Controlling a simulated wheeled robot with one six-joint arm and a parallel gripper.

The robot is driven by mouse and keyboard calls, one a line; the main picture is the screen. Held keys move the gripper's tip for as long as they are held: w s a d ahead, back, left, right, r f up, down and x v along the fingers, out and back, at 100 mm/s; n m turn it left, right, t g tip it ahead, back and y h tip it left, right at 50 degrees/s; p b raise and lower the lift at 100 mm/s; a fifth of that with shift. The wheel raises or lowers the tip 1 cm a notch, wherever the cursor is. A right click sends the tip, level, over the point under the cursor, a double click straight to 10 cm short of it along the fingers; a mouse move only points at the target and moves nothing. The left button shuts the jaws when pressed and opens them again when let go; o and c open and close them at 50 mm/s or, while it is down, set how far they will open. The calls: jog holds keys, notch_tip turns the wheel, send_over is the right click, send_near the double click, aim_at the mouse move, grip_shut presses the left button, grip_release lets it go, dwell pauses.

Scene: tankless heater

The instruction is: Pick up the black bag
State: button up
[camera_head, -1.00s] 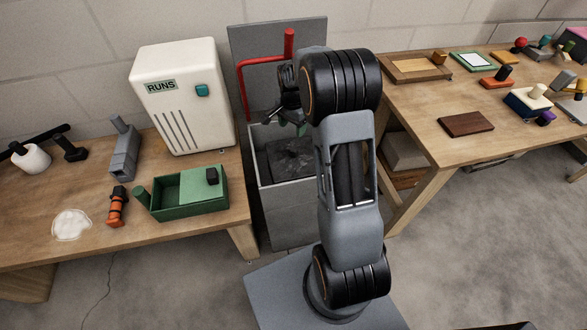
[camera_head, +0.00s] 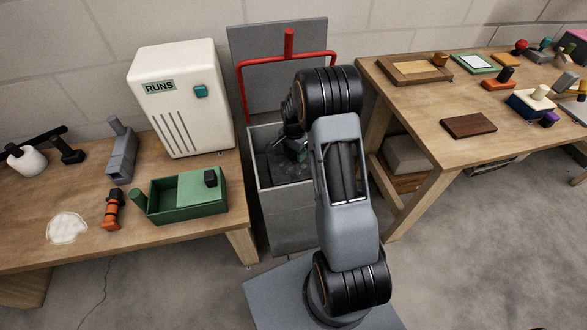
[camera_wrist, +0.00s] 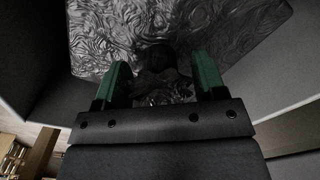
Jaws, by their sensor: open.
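The black bag (camera_wrist: 225,28) is dark, shiny and crinkled, and lies inside a grey open-topped bin (camera_head: 284,222). In the head view only a little of the bag (camera_head: 267,172) shows, since my arm and gripper cover much of the opening. In the wrist view my gripper (camera_wrist: 163,78) points down into the bin with its two green fingers apart. A dark rounded knob on the bag (camera_wrist: 158,56) lies between and just beyond the fingertips. I cannot tell whether the fingers touch the bag.
The bin walls surround my gripper closely, and its grey lid stands up behind with a red bar (camera_head: 288,58). A workbench with a white heater (camera_head: 180,105) and green box (camera_head: 185,205) is at left. Another cluttered workbench (camera_head: 420,115) is at right.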

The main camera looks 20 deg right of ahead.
notch_tip(320, 180, down, 2)
jog(key=shift+f, duration=0.1)
jog(key=shift+c, duration=0.4)
jog(key=c, duration=1.1)
jog(key=shift+r, duration=0.2)
